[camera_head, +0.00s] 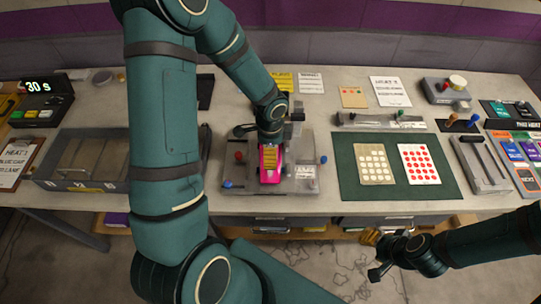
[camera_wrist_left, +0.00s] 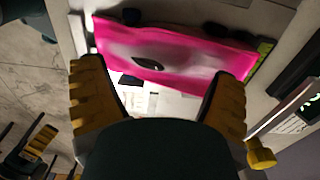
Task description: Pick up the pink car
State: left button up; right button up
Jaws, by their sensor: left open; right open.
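The pink car (camera_head: 269,173) sits on a grey stand (camera_head: 236,173) near the table's front edge, partly covered by my left gripper. My left gripper (camera_head: 270,150) is directly over the car, pointing down. In the left wrist view, the pink car (camera_wrist_left: 185,50) lies lengthwise across the picture just beyond the fingertips. The two yellow-padded fingers of the left gripper (camera_wrist_left: 160,78) are spread apart, with nothing held between them. I cannot tell whether they touch the car. My right gripper (camera_head: 373,255) is open and empty, off the table's front edge at lower right.
A red knob (camera_head: 239,156) and blue knobs stand around the car. A green mat (camera_head: 388,188) with two dotted cards is to the right. A clear-topped box (camera_head: 82,183) and a timer (camera_head: 44,88) are at left. My left arm hides part of the table.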

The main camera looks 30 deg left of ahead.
pick_arm(q)
notch_tip(320, 180, down, 2)
jog(key=shift+f, duration=0.25)
jog(key=c, duration=1.4)
jog(key=shift+w, duration=0.1)
